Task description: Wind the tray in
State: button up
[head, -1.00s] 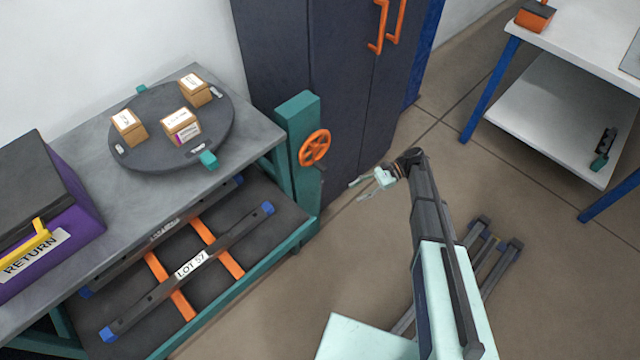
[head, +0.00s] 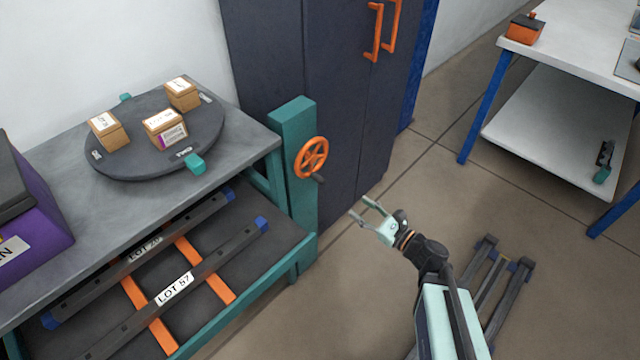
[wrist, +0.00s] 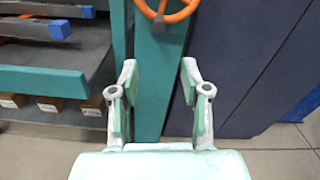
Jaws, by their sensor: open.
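The orange handwheel (head: 311,158) is mounted on the teal post (head: 293,190) at the bench's right end, with a dark crank knob (head: 318,179) at its lower right. The dark tray (head: 262,238) stands out under the bench top, with a teal front edge, and carries two dark bars on orange strips. My gripper (head: 364,210) is open and empty, to the right of and below the wheel, apart from it. In the wrist view my open fingers (wrist: 160,85) point at the post, and the orange wheel (wrist: 166,8) shows at the top edge, partly cut off.
A dark round turntable (head: 150,165) with small boxes sits on the grey bench top (head: 235,125). A purple box (head: 35,225) stands at left. Dark cabinets (head: 335,60) with orange handles stand behind the wheel.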

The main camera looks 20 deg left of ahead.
jog(key=b, duration=0.4)
send_near(325, 183)
jog(key=b+x, duration=1.1)
jog(key=b, duration=0.1)
jog(key=shift+a+b, duration=0.3)
jog(key=shift+a, duration=0.05)
grip_shut()
